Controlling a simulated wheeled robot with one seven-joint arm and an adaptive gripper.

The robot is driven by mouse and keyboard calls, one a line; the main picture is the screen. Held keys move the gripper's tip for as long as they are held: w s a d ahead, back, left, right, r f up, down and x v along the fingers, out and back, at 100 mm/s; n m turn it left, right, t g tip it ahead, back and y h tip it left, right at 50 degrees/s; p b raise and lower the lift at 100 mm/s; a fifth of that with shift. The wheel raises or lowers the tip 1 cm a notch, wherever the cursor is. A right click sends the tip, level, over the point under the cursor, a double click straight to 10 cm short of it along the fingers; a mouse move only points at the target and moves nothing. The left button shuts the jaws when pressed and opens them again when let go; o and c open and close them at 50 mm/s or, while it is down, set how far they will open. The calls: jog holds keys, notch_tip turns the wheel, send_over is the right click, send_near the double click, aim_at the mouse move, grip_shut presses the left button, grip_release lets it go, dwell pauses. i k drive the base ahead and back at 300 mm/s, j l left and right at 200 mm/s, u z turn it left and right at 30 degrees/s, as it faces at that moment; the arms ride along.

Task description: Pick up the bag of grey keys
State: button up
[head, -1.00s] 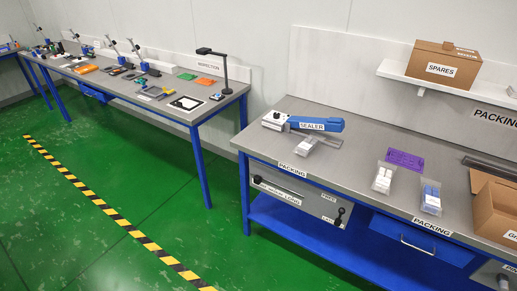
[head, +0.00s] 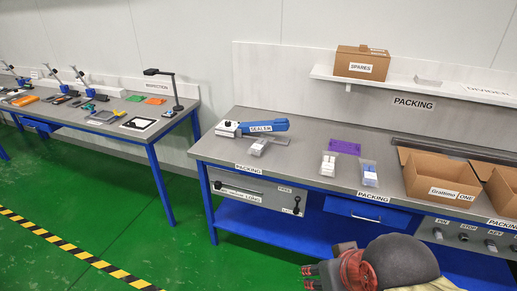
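In the head view several clear bags lie on the packing bench (head: 300,172). One bag with greyish contents (head: 262,146) lies at the front of the blue sealer and looks most like the bag of grey keys, but the keys are too small to make out. A bag with white pieces (head: 328,164) and a bag with blue and white pieces (head: 370,174) stand further right. My gripper (head: 310,277) is at the bottom edge, low in front of the bench and away from every bag. Its two fingertips look apart, with nothing between them.
The blue sealer (head: 262,127) stands at the bench's left end. A purple sheet (head: 344,146) lies behind the bags. Open cardboard boxes (head: 437,185) stand on the right. A shelf above holds a SPARES box (head: 360,64). Green floor (head: 120,210) is clear at the left.

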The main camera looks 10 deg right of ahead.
aim_at(257, 150)
jog(key=i+j+z, duration=0.15)
jog(key=z, duration=0.6)
jog(key=i+j+z, duration=0.25)
jog(key=j, duration=0.5)
jog(key=j+z, duration=0.3)
jog(key=j, duration=0.45)
jog(key=i+j+z, duration=0.1)
jog(key=j+z, duration=0.15)
jog(key=j, duration=1.3)
jog(key=i+j, duration=0.1)
jog(key=j, duration=0.6)
